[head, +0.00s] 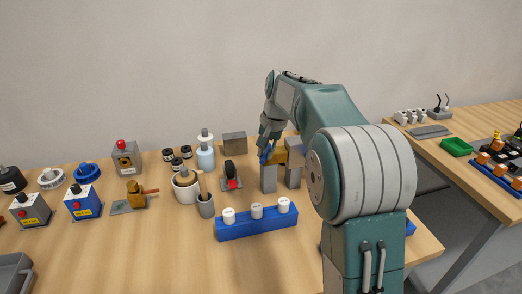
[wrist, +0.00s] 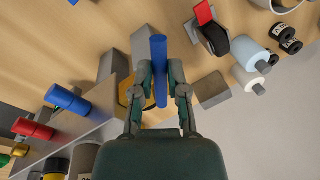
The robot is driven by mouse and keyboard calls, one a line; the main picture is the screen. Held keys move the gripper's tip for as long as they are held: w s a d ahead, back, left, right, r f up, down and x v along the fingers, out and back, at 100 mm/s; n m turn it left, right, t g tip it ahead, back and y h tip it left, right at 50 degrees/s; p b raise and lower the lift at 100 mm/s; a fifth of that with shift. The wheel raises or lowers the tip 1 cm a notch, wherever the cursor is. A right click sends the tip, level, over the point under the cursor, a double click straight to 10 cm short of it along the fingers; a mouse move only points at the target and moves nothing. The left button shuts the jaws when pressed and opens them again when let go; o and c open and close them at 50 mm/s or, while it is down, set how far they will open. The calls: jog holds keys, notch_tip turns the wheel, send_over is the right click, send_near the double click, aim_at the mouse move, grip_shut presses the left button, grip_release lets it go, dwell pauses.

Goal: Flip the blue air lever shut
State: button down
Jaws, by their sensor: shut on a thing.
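The blue air lever (wrist: 159,66) shows as a blue bar between my gripper's fingers in the wrist view. In the head view, the lever (head: 265,154) is a small blue patch below my gripper (head: 268,143). My gripper (wrist: 160,92) is shut on the lever, with one finger on each side of it. The lever sits by a brass-coloured valve body (head: 280,157) on grey supports (head: 269,178). In the wrist view the valve body (wrist: 125,90) is partly hidden by my left finger. The lever's joint with the valve is hidden.
A blue rack (head: 250,228) with white-capped pieces stands in front of the valve. A black and red rocker switch (head: 231,176) and a grey block (head: 235,142) stand left of it. Bottles and a mortar stand farther left. A second table (head: 480,165) is at right.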

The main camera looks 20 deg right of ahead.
jog(key=shift+s+d+f+n+g, duration=0.15)
jog(key=shift+d+n, duration=0.3)
jog(key=shift+n, duration=0.5)
jog(key=shift+s+d+r+n+g, duration=0.1)
jog(key=shift+d+n+g, duration=0.3)
jog(key=shift+n, duration=0.6)
jog(key=shift+s+d+f+n+g, duration=0.15)
jog(key=shift+d+n, duration=0.4)
jog(key=shift+n, duration=0.4)
jog(key=shift+r, duration=0.1)
jog(key=c, duration=0.6)
grip_release()
jog(key=shift+c, duration=0.2)
jog(key=shift+r, duration=0.1)
notch_tip(320, 180, up, 12)
jog(key=d, duration=0.2)
jog(key=shift+d+f, duration=0.2)
jog(key=shift+d, duration=0.05)
